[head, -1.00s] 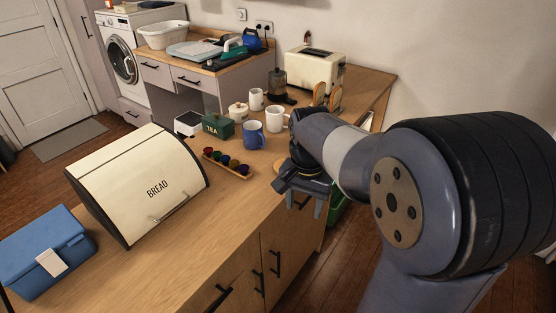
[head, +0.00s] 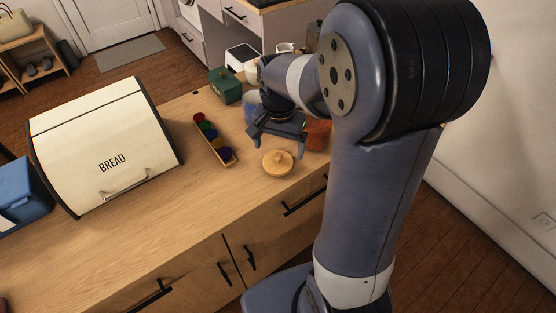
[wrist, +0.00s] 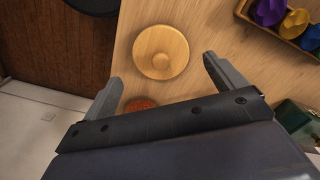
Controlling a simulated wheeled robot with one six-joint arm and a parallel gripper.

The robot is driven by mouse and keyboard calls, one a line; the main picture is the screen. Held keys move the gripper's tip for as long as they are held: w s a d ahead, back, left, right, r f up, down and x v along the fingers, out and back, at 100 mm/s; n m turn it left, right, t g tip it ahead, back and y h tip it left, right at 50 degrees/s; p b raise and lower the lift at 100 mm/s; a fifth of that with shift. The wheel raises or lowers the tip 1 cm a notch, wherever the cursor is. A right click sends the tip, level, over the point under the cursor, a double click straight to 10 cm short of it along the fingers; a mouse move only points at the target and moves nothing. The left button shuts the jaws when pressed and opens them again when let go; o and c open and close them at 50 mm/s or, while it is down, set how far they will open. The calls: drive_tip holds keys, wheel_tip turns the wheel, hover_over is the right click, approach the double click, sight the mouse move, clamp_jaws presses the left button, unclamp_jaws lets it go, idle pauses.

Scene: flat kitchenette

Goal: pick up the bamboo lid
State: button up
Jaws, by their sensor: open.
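The bamboo lid (head: 278,163) is a round, light wooden disc with a knob on top. It lies flat on the wooden counter near its front edge, and it also shows in the wrist view (wrist: 160,52), ahead of the fingers. My gripper (head: 272,152) is open and empty, above the counter just behind the lid in the head view. In the wrist view its two fingers (wrist: 160,80) stand wide apart, with the lid beyond and between their tips. I see no contact between them.
A narrow tray of coloured capsules (head: 214,140) lies left of the lid. An orange-red container (head: 318,134) stands close to the right of my gripper. A green tin (head: 225,86) and blue mug (head: 250,104) are behind. The bread box (head: 105,145) stands left; the counter before it is clear.

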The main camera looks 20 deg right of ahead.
sight(279, 155)
drive_tip(key=shift+o, duration=0.4)
drive_tip(key=shift+w+d+f, duration=0.1)
drive_tip(key=shift+f, duration=0.3)
drive_tip(key=shift+w+d+f+p, duration=0.1)
drive_tip(key=shift+w+f+p, duration=0.05)
drive_tip(key=shift+f, duration=0.95)
drive_tip(key=shift+w+f+p, duration=0.1)
drive_tip(key=shift+f+p, duration=0.05)
drive_tip(key=shift+f, duration=0.9)
drive_tip(key=shift+c, duration=0.6)
drive_tip(key=c, duration=0.9)
drive_tip(key=shift+c, duration=0.2)
